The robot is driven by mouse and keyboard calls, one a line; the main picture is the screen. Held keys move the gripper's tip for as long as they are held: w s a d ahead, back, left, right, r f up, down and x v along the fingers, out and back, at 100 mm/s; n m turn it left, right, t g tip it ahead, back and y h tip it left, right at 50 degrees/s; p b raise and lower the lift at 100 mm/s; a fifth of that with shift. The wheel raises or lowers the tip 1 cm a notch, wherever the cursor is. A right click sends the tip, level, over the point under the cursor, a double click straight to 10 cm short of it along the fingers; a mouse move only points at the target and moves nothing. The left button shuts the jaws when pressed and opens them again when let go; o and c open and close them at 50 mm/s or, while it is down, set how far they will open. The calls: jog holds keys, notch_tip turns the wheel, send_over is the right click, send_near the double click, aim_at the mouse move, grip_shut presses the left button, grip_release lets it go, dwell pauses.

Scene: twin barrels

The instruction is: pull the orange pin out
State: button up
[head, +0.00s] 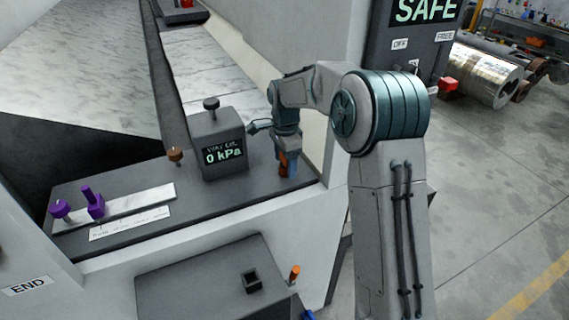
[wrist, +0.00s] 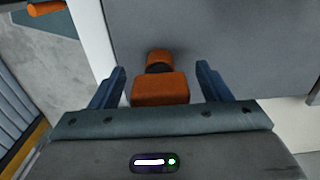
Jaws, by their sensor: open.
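In the wrist view an orange block (wrist: 160,88) with a round orange part (wrist: 158,57) beyond it lies between the two blue fingers of my gripper (wrist: 161,70). The fingers are open, with a gap on each side of the block. In the head view my gripper (head: 287,172) points down at the right end of the dark bench top, around an orange-brown piece (head: 283,163) that the fingers partly hide. A brighter orange peg (head: 294,272) stands at the right edge of the lower dark box. An orange cylinder (wrist: 50,8) shows at the wrist view's top left.
A dark gauge box (head: 222,150) reading 0 kPa stands just left of my gripper. A brown knob (head: 175,155) and purple knobs (head: 92,202) are farther left on the bench (head: 235,198). A SAFE panel (head: 405,50) with a red part stands behind my arm.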

jog(key=c, duration=1.3)
jog(key=shift+o, duration=0.2)
jog(key=shift+r+p, duration=0.55)
jog(key=shift+r, duration=0.2)
jog(key=shift+r+p, duration=2.55)
jog(key=shift+r, duration=1.1)
